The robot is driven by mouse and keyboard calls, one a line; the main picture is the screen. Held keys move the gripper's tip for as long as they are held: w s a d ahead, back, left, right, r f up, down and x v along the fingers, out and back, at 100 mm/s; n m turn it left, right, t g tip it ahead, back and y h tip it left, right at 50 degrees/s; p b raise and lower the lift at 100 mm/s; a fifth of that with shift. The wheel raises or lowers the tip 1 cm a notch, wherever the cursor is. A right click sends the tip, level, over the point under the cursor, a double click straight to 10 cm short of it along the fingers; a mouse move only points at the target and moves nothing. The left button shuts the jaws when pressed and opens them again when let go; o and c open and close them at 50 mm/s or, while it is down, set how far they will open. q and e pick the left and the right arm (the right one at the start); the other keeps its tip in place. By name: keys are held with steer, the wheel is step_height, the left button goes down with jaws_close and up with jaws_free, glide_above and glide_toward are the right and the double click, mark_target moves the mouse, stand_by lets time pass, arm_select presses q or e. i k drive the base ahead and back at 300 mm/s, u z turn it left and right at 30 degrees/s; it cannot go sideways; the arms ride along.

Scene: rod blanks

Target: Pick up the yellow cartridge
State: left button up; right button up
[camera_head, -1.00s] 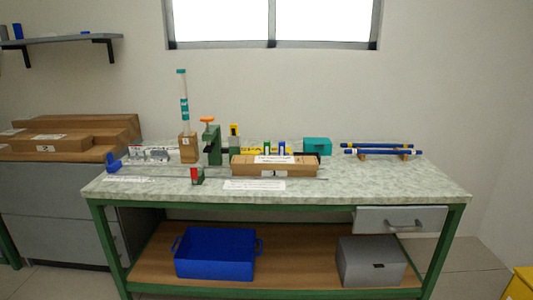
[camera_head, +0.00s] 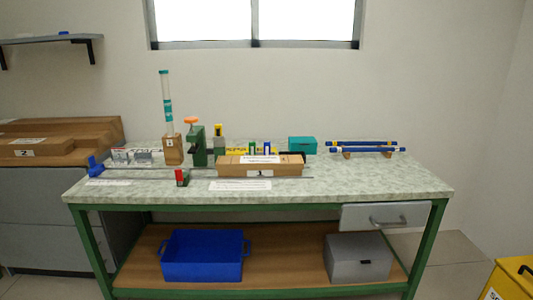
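A small yellow piece with a dark mark (camera_head: 218,130) stands upright on a grey-green block at the back of the bench, right of the green press (camera_head: 198,146). It looks like the yellow cartridge, but it is too small to be sure. Several small upright pieces, green, blue and white (camera_head: 260,148), stand behind the long cardboard box (camera_head: 229,168), with yellow (camera_head: 236,151) beside them. The box hides their lower parts. Neither of my grippers is in view.
A wooden block holds a tall white-teal tube (camera_head: 167,100). A teal box (camera_head: 302,145) and blue rods (camera_head: 365,149) lie at the back. A yellow bin (camera_head: 512,283) stands at lower right.

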mark_target(218, 128)
steer(key=u, duration=0.4)
steer(key=i, duration=1.15)
steer(key=u, duration=0.3)
